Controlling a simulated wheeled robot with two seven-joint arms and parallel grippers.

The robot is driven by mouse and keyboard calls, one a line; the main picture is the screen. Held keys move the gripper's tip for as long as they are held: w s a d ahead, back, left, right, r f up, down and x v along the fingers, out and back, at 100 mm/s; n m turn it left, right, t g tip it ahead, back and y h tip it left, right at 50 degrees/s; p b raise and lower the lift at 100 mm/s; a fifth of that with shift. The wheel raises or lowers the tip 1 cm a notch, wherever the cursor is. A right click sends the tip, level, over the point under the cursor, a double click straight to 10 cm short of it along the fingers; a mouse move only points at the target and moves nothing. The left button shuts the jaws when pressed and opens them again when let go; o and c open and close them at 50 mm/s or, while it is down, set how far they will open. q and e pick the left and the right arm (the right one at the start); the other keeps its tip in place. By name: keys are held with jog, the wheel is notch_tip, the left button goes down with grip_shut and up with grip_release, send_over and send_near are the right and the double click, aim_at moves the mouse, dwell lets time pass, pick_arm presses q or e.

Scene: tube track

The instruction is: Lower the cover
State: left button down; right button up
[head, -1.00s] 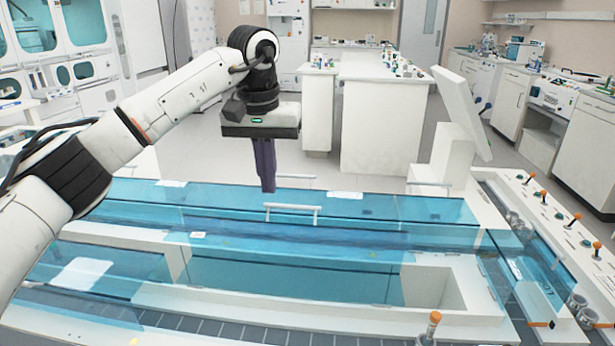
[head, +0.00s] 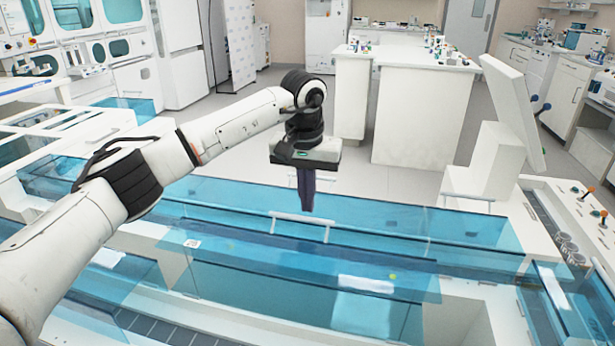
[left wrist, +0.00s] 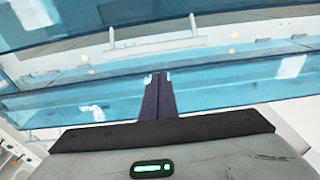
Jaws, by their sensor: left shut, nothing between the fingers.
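The cover (head: 400,222) is a long, see-through blue panel over the tube track, with a pale bar handle (head: 300,222) along it. The cover also shows in the left wrist view (left wrist: 240,75), with its handle (left wrist: 156,46) above the fingertips in the picture. My left gripper (head: 306,207) points down with its dark fingers shut and empty. In the head view its fingertips are close to the handle, just above it in the picture. I cannot tell whether they touch the cover. My right gripper is not in view.
A white monitor-like panel on a block (head: 497,160) stands at the right end of the track. A side deck with orange-topped knobs (head: 603,214) lies at the far right. A white island bench (head: 425,110) stands behind, with open floor before it.

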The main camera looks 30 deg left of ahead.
pick_arm(q)
jog(key=shift+s+d+r, duration=0.15)
jog(key=shift+s+r, duration=0.05)
jog(key=shift+s, duration=0.4)
jog(key=shift+s+d+r, duration=0.15)
jog(key=shift+s+r, duration=0.1)
jog(key=shift+s, duration=0.3)
jog(key=shift+s+d+r, duration=0.15)
jog(key=shift+s+r, duration=0.05)
jog(key=shift+s, duration=0.4)
jog(key=shift+d, duration=0.1)
